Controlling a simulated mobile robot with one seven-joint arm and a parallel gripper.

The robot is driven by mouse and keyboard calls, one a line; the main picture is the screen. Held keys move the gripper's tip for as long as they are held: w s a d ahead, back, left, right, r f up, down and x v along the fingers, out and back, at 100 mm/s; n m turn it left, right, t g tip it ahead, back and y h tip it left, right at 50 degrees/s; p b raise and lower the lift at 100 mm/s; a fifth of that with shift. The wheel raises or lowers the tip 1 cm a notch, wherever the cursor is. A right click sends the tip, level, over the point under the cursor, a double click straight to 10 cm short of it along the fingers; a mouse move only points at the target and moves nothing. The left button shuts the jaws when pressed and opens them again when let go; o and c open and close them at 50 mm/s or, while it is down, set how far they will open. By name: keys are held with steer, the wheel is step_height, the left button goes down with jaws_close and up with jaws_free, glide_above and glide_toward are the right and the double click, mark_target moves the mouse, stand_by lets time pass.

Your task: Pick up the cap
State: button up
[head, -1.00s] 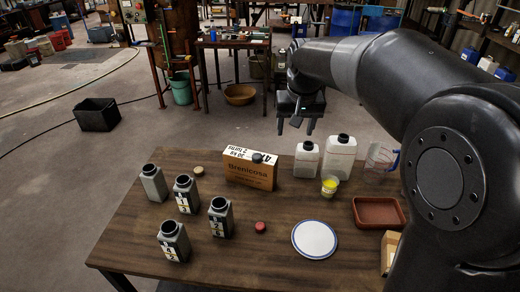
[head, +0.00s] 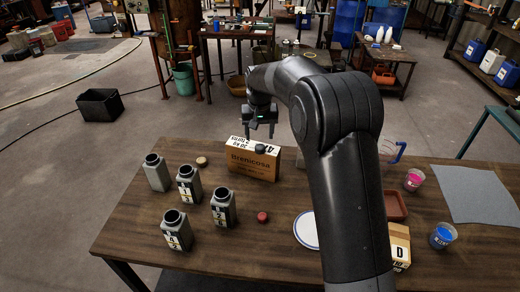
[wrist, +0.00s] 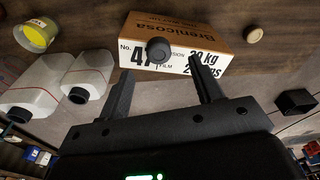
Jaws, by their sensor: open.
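A dark round cap (head: 259,149) sits on top of the cardboard box (head: 240,166). In the wrist view the dark cap (wrist: 159,50) shows just beyond and between my fingertips, against the box (wrist: 187,30). A red cap (head: 263,217) lies on the table in front of the box. A tan round lid or stopper (head: 202,162) lies left of the box; it also shows in the wrist view (wrist: 253,35). My gripper (head: 261,131) hangs above the box, fingers down, open and empty. It does not visibly touch the cap.
Several grey bottles (head: 221,208) with dark necks stand on the left of the table. A white plate (head: 307,231) is partly hidden by my arm. White jugs (wrist: 88,75) and a yellow cup (wrist: 38,34) show in the wrist view.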

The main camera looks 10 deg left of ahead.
mark_target(260, 146)
steer(key=shift+w+f, duration=0.2)
steer(key=shift+f, duration=0.8)
steer(key=shift+w+f, duration=0.2)
steer(key=shift+f, duration=0.75)
steer(key=shift+w+f, duration=0.2)
steer(key=shift+f, duration=0.8)
steer(key=shift+c, duration=0.6)
steer(key=c, duration=1)
steer(key=shift+r, duration=0.15)
